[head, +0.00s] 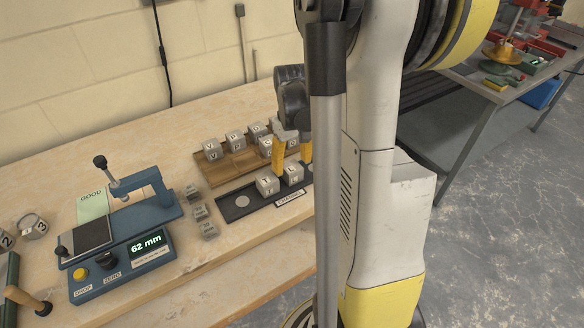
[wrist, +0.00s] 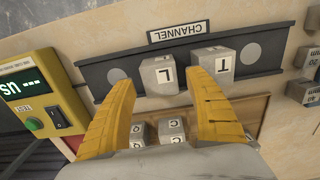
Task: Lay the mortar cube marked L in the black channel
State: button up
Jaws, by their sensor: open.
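The grey mortar cube marked L (wrist: 160,75) sits in the black channel (wrist: 98,75), upright, with its letter upside down in the wrist view. In the head view it is the right one (head: 293,173) of two cubes there. A cube marked T (wrist: 222,66) stands beside it in the channel, with a small gap between them. My gripper (wrist: 158,74) has its yellow fingers apart, one on each side of the L cube in the picture. It also shows in the head view (head: 291,166). I cannot tell whether a finger touches the cube.
A wooden tray (head: 208,179) of several cubes lies just behind the channel. Several loose cubes (head: 201,212) lie left of it. A blue gauge reading 62 mm (head: 148,246) stands further left. A yellow device with a display (wrist: 38,98) shows in the wrist view.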

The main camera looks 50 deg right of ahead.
aim_at(292, 167)
notch_tip(292, 167, up, 8)
jog(key=p, duration=0.2)
jog(key=shift+r+p, duration=0.1)
jog(key=shift+p, duration=0.2)
jog(key=shift+a+r, duration=0.1)
jog(key=s+a+r+n+t, duration=0.1)
jog(key=a+r+t, duration=0.1)
jog(key=a, duration=0.6)
jog(key=s+a+r+t, duration=0.2)
jog(key=a+r, duration=0.1)
jog(key=a, duration=0.6)
jog(key=s+a+r+n+t, duration=0.1)
jog(key=s+a+r+t, duration=0.1)
jog(key=a, duration=0.6)
jog(key=shift+s+a+r+n+t, duration=0.2)
jog(key=shift+s+r+n+t, duration=0.1)
jog(key=shift+t, duration=0.3)
